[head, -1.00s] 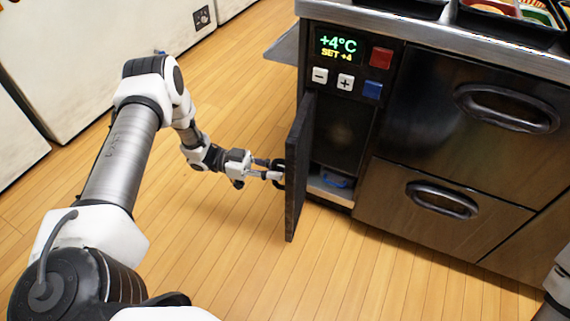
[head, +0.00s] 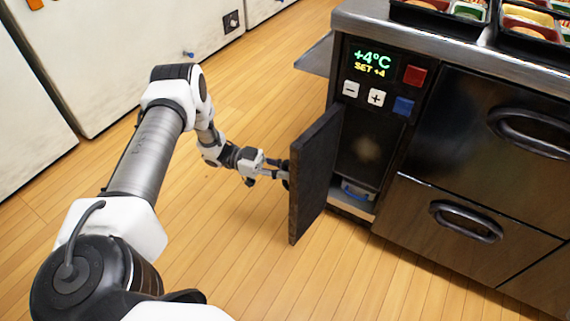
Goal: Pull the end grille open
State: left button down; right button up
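The end grille (head: 315,178) is a dark hinged panel at the left end of the steel counter unit. It stands swung out from the unit, and the compartment (head: 362,165) behind it shows. My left gripper (head: 284,173) is at the grille's left edge, on its outer side. Its fingertips are partly hidden by the panel, so I cannot tell whether they grip anything. My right gripper is not in view.
A control panel with a green display (head: 370,63), a red button (head: 414,75) and a blue button (head: 403,106) sits above the compartment. A blue-and-white item (head: 357,191) lies low inside. Drawers (head: 465,220) are at right. The wooden floor (head: 240,260) is clear.

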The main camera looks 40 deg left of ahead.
pick_arm(q)
jog(key=c, duration=1.1)
grip_release()
jog(key=shift+c, duration=0.2)
jog(key=shift+a, duration=0.1)
jog(key=v, duration=1.1)
jog(key=shift+s+a, duration=0.15)
jog(key=shift+a, duration=0.25)
